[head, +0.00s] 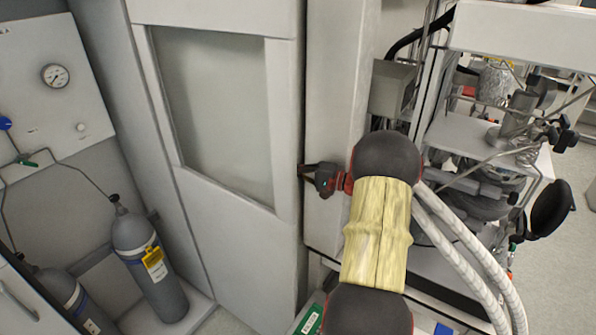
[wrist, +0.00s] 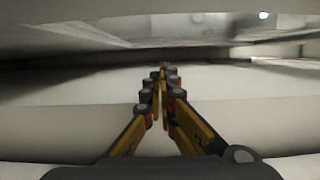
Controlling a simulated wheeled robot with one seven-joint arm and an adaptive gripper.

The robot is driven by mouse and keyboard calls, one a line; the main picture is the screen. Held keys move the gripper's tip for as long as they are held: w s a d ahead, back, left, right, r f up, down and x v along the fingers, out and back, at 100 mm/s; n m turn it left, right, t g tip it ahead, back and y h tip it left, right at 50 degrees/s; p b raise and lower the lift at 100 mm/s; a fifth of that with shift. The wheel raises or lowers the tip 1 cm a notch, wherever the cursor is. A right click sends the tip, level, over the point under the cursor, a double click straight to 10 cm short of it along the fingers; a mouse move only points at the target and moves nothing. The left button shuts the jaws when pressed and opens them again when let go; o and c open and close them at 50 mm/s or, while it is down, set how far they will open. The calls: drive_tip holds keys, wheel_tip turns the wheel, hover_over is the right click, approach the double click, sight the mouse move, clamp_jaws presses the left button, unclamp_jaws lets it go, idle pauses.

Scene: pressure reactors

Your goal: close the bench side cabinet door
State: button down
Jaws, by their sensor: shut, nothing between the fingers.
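A tall white door with a frosted window (head: 240,235) stands in the middle of the head view; it appears to be the cabinet door. Its right edge meets a dark vertical gap beside a white upright panel (head: 335,100). My gripper (head: 304,172) is at this gap, its fingertips by the door's right edge; I cannot tell whether they touch it. In the wrist view my gripper (wrist: 164,76) is shut and empty, its fingers together in front of a pale, blurred surface. How far the door stands open is not clear.
Grey gas cylinders (head: 152,268) stand at the lower left, below a wall panel with a gauge (head: 55,76). On the right is a metal rack with clamps and equipment (head: 500,130). Some grey floor (head: 228,322) shows at the bottom.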

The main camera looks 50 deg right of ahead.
drive_tip(key=a, duration=0.2)
drive_tip(key=w+a+p, duration=0.1)
drive_tip(key=a, duration=0.1)
drive_tip(key=shift+w+a, duration=0.15)
drive_tip(key=shift+a, duration=0.1)
